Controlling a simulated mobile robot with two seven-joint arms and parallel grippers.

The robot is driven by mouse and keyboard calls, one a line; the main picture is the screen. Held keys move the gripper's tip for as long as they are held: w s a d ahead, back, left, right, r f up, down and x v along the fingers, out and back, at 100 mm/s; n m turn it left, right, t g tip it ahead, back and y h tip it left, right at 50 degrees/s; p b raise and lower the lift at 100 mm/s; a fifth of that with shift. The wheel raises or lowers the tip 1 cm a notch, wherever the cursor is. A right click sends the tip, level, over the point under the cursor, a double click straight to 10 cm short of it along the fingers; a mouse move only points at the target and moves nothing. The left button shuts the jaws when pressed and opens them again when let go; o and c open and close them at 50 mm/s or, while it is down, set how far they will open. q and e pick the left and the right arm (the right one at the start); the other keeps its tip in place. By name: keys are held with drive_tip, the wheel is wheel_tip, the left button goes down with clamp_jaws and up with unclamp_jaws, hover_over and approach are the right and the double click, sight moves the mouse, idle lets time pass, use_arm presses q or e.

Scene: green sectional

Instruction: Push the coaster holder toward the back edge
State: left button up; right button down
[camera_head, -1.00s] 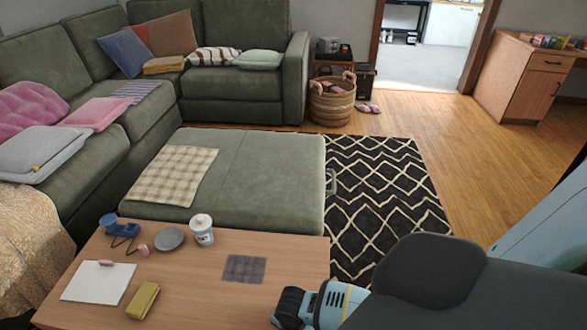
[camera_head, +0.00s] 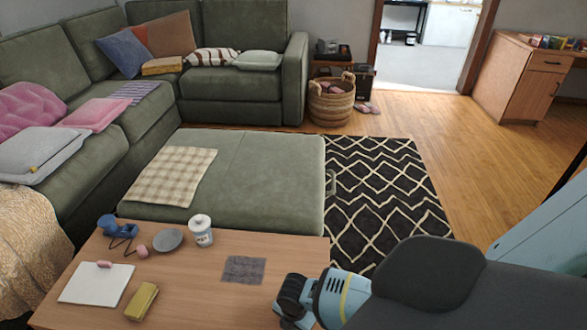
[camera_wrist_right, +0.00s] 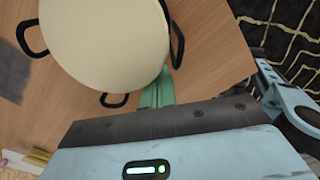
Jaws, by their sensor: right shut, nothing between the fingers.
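In the right wrist view, a round cream stack in a black wire frame (camera_wrist_right: 105,38) stands on the wooden table; I take it to be the coaster holder. Black loops stick out at its left, right and near side. My right gripper (camera_wrist_right: 157,88) is shut and empty, its green fingers beside the holder's near edge, between two loops. Whether they touch is unclear. In the head view, my right arm reaches over the table's front right, and neither the holder nor the fingertips can be made out. My left gripper is not in view.
The table (camera_head: 200,285) also bears a white lidded jar (camera_head: 201,231), a grey dish (camera_head: 167,241), a dark square mat (camera_head: 243,270), a yellow block (camera_head: 142,301), a white pad (camera_head: 96,284) and a blue item (camera_head: 107,224). A green ottoman (camera_head: 265,185) stands behind the table.

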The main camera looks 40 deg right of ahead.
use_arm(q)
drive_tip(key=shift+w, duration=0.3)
use_arm(e)
drive_tip(key=shift+w+d, duration=0.1)
drive_tip(key=shift+d, duration=0.1)
drive_tip(key=shift+w+d, duration=0.25)
drive_tip(key=shift+d, duration=0.05)
drive_tip(key=shift+w+d+b, duration=0.5)
drive_tip(key=shift+w+d, duration=0.05)
drive_tip(key=shift+d, duration=0.1)
drive_tip(key=shift+w+d, duration=0.2)
drive_tip(key=shift+d, duration=0.05)
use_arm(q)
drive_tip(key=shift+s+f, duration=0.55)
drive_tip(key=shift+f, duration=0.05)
use_arm(e)
drive_tip(key=shift+w, duration=0.1)
drive_tip(key=shift+w+d+b, duration=0.7)
drive_tip(key=shift+w+d, duration=0.15)
drive_tip(key=shift+d, duration=0.3)
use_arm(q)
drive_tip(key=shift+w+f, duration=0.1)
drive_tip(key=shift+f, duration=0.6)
use_arm(e)
drive_tip(key=shift+w+d, duration=0.2)
